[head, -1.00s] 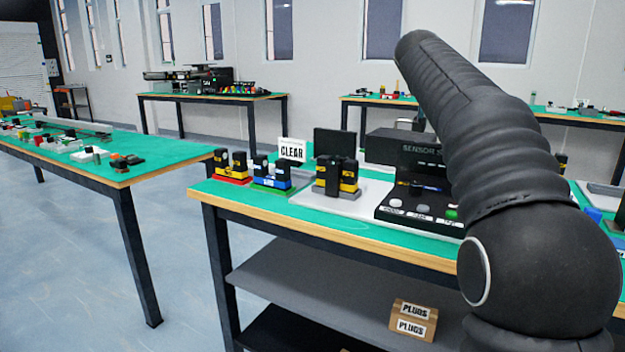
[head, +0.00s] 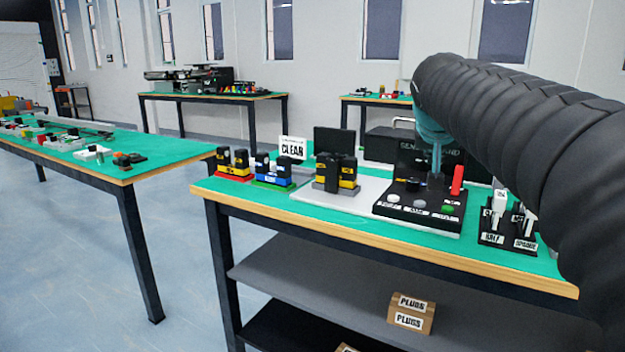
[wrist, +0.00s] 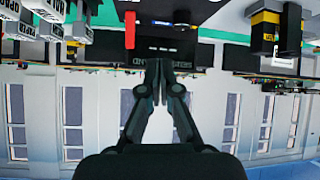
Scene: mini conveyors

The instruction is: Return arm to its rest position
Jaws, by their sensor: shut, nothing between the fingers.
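My gripper (wrist: 157,82) shows in the wrist view, its two fingers together with nothing between them. That view is upside down, with the bench at the top and the wall and windows below. In the head view my dark, ribbed arm comes in from the right and ends above the back of the bench (head: 400,240). The fingers are hard to make out there. The black sensor stand (head: 420,205) with its row of buttons and an upright red piece (head: 457,179) is below the arm's end. My gripper appears apart from everything on the bench.
A black holder (head: 508,235) with labelled white-handled pieces is at the right, close to my arm. A PLUGS box (head: 411,313) sits on the shelf. Another green table (head: 150,150) stands left, across open floor.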

